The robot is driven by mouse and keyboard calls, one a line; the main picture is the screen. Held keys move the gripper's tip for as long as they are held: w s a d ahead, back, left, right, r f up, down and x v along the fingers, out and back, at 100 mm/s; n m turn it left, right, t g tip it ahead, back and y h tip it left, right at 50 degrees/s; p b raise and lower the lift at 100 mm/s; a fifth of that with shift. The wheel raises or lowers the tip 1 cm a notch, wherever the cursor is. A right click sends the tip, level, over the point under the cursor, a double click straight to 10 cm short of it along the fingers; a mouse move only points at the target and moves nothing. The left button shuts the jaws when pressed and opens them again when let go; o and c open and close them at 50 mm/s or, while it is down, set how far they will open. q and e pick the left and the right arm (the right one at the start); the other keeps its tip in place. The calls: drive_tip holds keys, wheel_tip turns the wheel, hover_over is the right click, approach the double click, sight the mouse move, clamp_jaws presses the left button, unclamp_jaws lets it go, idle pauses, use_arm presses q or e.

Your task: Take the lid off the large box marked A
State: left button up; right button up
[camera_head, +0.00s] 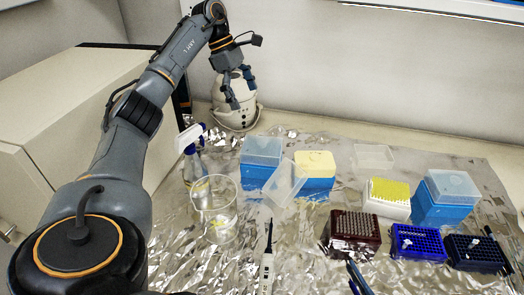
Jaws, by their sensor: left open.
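Two large blue boxes have clear lids on: one at the left (261,178) with its lid (262,151), one at the right (440,211) with its lid (454,185). A third blue box (315,186) has an uncovered yellow top, and a clear lid (287,183) leans beside it. I cannot read a mark A on any box. My left gripper (243,96) is open and empty, high behind the left box, in front of a white round container. My right gripper is not in view.
A glass beaker (214,215) and spray bottle (192,160) stand left, near my arm. A pipette (267,265) is in front. A white yellow-topped rack (387,201), dark red rack (352,233) and blue rack (418,243) stand right. A clear lid (375,155) lies behind.

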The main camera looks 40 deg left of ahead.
sight(261, 142)
use_arm(q)
drive_tip(key=x, duration=1)
drive_tip(key=shift+s+a+f, duration=0.15)
drive_tip(key=shift+a+f, duration=0.1)
drive_tip(key=shift+f, duration=0.1)
drive_tip(key=p+x, duration=0.1)
drive_tip(key=x, duration=0.3)
drive_tip(key=shift+d+f+p, duration=0.1)
drive_tip(key=shift+f+p, duration=0.3)
drive_tip(key=shift+d+f, duration=0.1)
drive_tip(key=shift+f, duration=0.15)
drive_tip(key=c, duration=0.7)
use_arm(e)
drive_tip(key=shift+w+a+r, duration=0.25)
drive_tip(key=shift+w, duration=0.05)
